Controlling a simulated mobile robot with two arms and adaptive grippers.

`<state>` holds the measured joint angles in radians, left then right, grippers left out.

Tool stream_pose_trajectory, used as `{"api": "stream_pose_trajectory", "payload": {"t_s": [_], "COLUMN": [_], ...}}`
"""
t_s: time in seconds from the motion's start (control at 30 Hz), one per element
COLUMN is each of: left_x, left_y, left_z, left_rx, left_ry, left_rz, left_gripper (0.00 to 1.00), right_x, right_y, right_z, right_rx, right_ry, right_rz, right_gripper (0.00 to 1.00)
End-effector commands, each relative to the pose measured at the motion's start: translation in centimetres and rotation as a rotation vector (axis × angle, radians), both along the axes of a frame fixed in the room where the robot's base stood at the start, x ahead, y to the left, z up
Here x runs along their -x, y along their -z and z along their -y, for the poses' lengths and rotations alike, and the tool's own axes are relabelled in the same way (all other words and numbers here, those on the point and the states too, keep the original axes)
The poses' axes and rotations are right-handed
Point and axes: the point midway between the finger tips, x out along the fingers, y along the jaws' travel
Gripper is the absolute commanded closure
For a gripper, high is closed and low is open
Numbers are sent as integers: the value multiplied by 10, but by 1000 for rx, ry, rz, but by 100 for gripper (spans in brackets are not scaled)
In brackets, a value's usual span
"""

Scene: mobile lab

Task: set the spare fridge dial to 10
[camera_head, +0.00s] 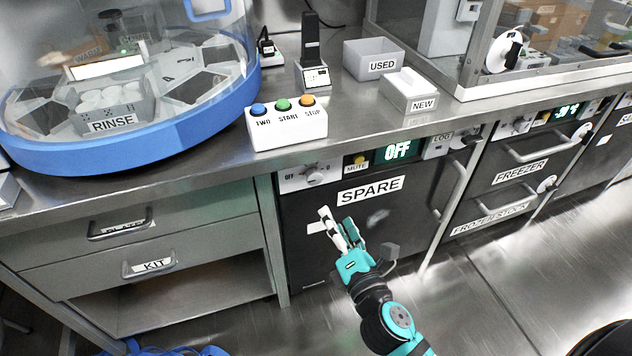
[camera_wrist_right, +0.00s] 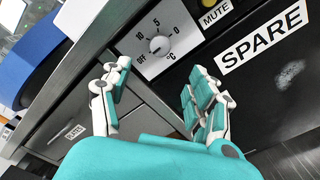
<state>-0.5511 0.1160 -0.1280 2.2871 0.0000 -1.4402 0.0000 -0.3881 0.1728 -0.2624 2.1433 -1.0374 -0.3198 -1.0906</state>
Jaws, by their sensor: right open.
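My right gripper (camera_head: 337,222) is open and empty, below the dial in the head view. In the right wrist view its fingers (camera_wrist_right: 160,82) are spread, with the dial beyond them, apart from it. My left gripper is out of view.
A yellow MUTE button (camera_head: 360,159) sits between dial and display. A fridge handle (camera_head: 452,190) stands out at the right. Above, the counter holds a three-button box (camera_head: 288,127) near its edge.

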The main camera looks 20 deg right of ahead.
Motion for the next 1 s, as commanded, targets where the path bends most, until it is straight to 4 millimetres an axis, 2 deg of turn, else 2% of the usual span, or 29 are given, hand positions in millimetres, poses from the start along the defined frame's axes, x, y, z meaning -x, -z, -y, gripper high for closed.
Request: {"api": "stream_pose_trajectory", "payload": {"t_s": [0.03,0.2,0.5,0.7,1.0], "left_x": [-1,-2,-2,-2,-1], "left_y": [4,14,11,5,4], "left_z": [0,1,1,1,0], "left_rx": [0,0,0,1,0], "left_ry": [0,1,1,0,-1], "left_rz": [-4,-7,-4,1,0], "left_gripper": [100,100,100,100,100], "right_x": [-13,-51,-108,-126,-129], "right_y": [-3,-2,0,1,1], "right_z": [-1,-2,-4,-4,-4], "right_rx": [2,1,0,-1,-2], "right_ry": [-1,-1,0,0,0], "right_rz": [4,3,0,-1,-1], "right_gripper": [39,39,39,39,39]}}
